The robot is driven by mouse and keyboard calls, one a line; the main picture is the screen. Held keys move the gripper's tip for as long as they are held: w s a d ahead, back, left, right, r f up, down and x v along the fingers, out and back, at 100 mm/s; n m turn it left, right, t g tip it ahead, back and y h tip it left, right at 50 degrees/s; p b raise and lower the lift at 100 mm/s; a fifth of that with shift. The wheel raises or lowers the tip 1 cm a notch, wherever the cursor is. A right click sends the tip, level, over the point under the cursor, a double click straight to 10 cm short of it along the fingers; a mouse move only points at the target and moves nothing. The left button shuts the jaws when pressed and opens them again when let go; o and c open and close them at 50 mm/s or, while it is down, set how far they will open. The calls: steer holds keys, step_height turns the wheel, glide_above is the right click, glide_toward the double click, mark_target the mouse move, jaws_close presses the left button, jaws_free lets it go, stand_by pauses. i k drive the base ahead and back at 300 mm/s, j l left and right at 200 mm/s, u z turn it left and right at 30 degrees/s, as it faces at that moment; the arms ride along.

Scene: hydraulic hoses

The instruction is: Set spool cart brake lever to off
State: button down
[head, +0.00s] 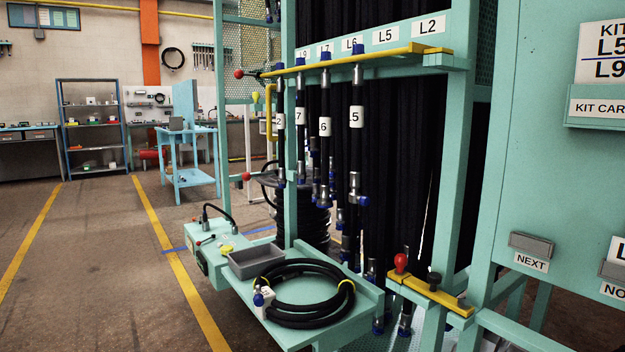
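No part of my gripper shows in the head view. No label in view marks a spool cart brake lever, so I cannot tell which handle it is. A red ball knob (401,262) stands upright on a yellow bracket (438,293) at the lower right of the teal rack, beside a black knob (435,280). Two more red ball knobs stick out to the left of the rack's post, an upper one (239,74) and a lower one (246,176). A stack of black coiled hose (305,222) stands behind the post, partly hidden.
A teal shelf (349,329) juts out low at the front, bearing a coiled black hose (309,318) and a grey bin (256,262). Labelled hoses hang from a yellow bar (345,62). A teal panel (550,180) fills the right. The floor (105,270) at left is clear.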

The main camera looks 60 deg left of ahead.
mark_target(246, 176)
steer(key=u, duration=2.4)
steer(key=i+u, duration=0.15)
steer(key=i, duration=1.05)
